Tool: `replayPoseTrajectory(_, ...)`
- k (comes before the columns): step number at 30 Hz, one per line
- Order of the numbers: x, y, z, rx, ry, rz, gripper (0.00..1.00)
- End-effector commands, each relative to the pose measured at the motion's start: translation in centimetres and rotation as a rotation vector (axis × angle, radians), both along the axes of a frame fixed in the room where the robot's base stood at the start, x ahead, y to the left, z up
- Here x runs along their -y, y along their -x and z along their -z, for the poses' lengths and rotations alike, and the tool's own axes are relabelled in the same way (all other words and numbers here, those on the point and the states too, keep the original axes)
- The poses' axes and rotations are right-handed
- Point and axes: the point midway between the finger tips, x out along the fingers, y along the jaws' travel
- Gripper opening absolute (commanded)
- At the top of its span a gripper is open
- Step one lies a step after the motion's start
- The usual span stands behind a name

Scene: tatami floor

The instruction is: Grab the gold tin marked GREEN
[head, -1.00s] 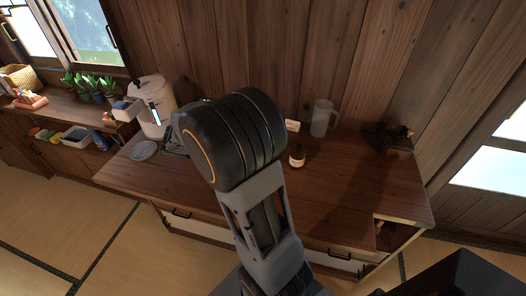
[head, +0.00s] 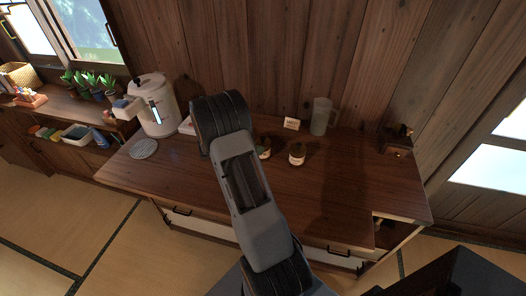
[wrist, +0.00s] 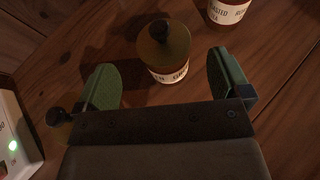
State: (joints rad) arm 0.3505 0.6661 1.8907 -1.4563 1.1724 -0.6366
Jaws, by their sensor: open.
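A tin with a dull gold lid and a round dark knob (wrist: 163,45) stands upright in the wrist view, just ahead of my gripper. In the head view the tin appears to be the left one of two (head: 264,149), partly behind my arm, which also hides the gripper there. A similar tin labelled "ROASTED" (wrist: 228,12) stands at the upper right.
The wooden counter (head: 350,190) is clear at right and in front. Behind the tins are a small white card (head: 291,123) and a clear jug (head: 321,116). A white water boiler (head: 154,105) stands left. Another dark knob (wrist: 58,117) sits beside the left finger.

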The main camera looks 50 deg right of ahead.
Motion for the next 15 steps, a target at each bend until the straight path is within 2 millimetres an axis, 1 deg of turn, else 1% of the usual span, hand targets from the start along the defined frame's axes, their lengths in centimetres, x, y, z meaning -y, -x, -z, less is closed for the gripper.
replayPoseTrajectory(5, 0.7, 0.2, 0.3, 0.001, -0.001, 0.000, 0.96)
replayPoseTrajectory(12, 3.5, 1.2, 1.4, 0.000, -0.002, 0.002, 0.96)
replayPoseTrajectory(15, 4.4, 1.4, 1.9, 0.001, -0.001, 0.003, 0.96)
